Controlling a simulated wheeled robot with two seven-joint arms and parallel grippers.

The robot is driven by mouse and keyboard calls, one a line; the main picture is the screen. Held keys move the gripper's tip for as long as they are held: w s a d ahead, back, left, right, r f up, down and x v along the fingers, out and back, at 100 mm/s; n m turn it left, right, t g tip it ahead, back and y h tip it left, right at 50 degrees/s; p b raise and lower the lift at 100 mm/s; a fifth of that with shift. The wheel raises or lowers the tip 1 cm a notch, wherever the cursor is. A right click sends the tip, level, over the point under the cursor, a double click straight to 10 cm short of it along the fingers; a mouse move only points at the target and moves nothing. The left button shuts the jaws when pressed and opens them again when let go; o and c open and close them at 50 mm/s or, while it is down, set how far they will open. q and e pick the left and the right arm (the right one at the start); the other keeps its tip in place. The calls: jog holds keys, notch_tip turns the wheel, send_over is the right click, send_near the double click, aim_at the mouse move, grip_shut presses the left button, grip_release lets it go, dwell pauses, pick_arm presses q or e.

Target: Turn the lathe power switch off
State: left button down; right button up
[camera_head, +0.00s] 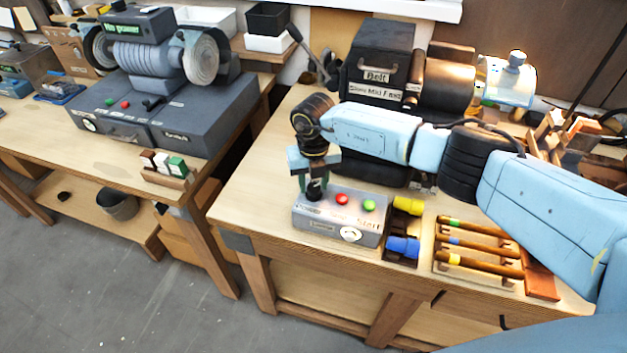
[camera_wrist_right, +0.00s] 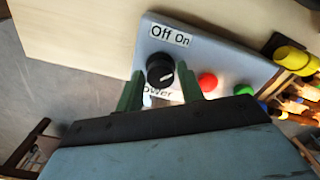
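The grey lathe control box (camera_head: 338,219) stands on the right bench, with a red button (camera_head: 342,199), a green button (camera_head: 368,206) and a black power knob (camera_head: 314,190) at its left end. In the right wrist view the knob (camera_wrist_right: 160,70) sits below an "Off On" label (camera_wrist_right: 170,36), and its white mark slants toward the right. My right gripper (camera_head: 313,182) points down over the knob. Its two green fingers (camera_wrist_right: 162,82) stand apart on either side of the knob, with a small gap visible at the left. My left gripper is not in view.
The dark lathe (camera_head: 378,75) with belt labels stands behind the box. Yellow and blue plugs (camera_head: 405,247) and a rack of rods (camera_head: 478,250) lie to the right. A grinder (camera_head: 150,70) stands on the left bench. Bare wood (camera_head: 250,195) lies left of the box.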

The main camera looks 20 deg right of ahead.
jog(key=c, duration=0.6)
jog(key=n+b, duration=0.2)
jog(key=n, duration=0.1)
jog(key=shift+n+b, duration=0.3)
jog(key=shift+b, duration=0.1)
jog(key=n+b, duration=0.2)
jog(key=n, duration=0.1)
jog(key=shift+n+b, duration=0.3)
jog(key=shift+b, duration=0.05)
jog(key=n+b, duration=0.4)
jog(key=n, duration=0.2)
jog(key=shift+a, duration=0.15)
jog(key=n+b, duration=0.3)
jog(key=n, duration=0.1)
jog(key=shift+s+r, duration=0.1)
jog(key=shift+n, duration=0.5)
